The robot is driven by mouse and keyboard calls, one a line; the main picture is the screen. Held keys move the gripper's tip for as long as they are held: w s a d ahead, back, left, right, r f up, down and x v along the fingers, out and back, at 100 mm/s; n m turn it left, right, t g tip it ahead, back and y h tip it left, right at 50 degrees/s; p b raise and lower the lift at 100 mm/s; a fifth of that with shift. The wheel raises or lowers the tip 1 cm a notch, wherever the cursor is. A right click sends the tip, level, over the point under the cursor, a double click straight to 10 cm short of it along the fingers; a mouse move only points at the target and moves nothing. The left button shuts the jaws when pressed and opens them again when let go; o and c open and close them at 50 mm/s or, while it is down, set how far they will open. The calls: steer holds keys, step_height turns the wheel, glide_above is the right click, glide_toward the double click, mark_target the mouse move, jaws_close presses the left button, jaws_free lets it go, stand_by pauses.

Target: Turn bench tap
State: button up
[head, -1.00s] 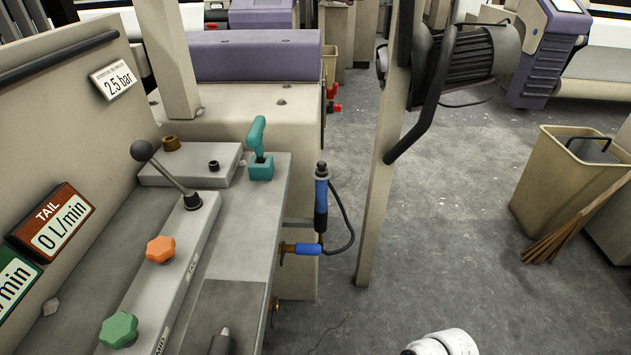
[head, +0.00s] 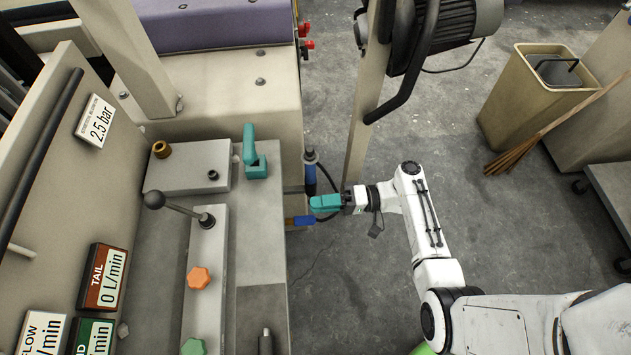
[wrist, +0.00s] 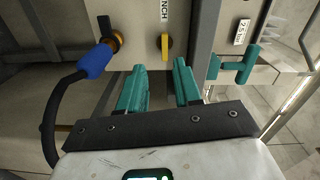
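The bench tap shows in the wrist view as a yellow upright lever (wrist: 165,46) on the bench's front face, under a label of which "NCH" can be read. My gripper (wrist: 159,68) has two teal fingers standing apart with an empty gap. The lever is ahead of that gap, just beyond the fingertips, and I see no contact. In the head view my gripper (head: 313,203) is low beside the bench's right edge, by the blue hose fitting (head: 299,221). The tap's lever is hidden there by the bench.
The blue fitting with its black hose (wrist: 92,64) is left of the fingers. A teal clamp (head: 255,166) stands on the bench top. A beige post (head: 362,130) rises behind my gripper. A bin (head: 520,105) stands farther right.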

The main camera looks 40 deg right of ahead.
steer(key=shift+w+r+p+x, duration=0.15)
steer(key=shift+p+x, duration=0.05)
steer(key=shift+x, duration=1.8)
steer(key=shift+w+r+p+x, duration=0.15)
steer(key=shift+x, duration=1.8)
steer(key=shift+d, duration=0.1)
jaws_close()
